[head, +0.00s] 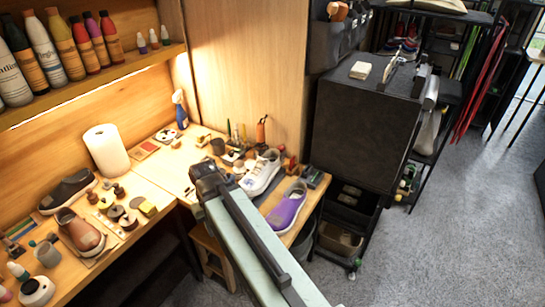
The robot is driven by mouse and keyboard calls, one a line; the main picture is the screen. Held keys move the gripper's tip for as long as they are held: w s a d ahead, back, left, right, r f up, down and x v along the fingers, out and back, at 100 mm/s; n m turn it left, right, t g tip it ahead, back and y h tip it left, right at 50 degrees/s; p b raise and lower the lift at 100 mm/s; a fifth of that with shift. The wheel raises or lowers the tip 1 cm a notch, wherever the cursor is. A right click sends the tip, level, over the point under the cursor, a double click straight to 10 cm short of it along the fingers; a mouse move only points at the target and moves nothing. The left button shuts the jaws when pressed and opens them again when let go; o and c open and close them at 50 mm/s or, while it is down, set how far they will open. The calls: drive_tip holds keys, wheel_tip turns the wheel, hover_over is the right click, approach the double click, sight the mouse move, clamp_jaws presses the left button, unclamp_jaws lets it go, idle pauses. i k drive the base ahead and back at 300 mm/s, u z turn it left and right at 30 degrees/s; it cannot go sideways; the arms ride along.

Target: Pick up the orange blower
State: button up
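A slim upright orange item with a dark top, which looks like the orange blower (261,131), stands at the back of the right-hand workbench, against the wooden panel. It is small in the picture and its lower part is partly crowded by nearby items. My arm reaches up from the bottom right and ends in a dark block in front of the bench, nearer to me than the orange item. No gripper fingers can be made out, so I cannot see whether anything is held.
White sneaker (262,174) and purple sneaker (287,207) lie near the bench's right end. Brushes and small jars crowd around the orange item. A blue spray bottle (180,109) and paper roll (106,150) stand left. A dark cabinet (362,125) rises right; grey floor (455,220) is open.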

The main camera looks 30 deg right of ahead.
sight(261, 128)
drive_tip(key=k, duration=0.85)
drive_tip(key=z, duration=0.55)
drive_tip(key=i, duration=1)
drive_tip(key=z, duration=0.05)
drive_tip(key=k, duration=1.35)
drive_tip(key=i, duration=0.9)
drive_tip(key=u, duration=0.65)
drive_tip(key=i, duration=1.05)
drive_tip(key=u, duration=0.95)
drive_tip(key=k, duration=0.25)
drive_tip(key=z, duration=0.15)
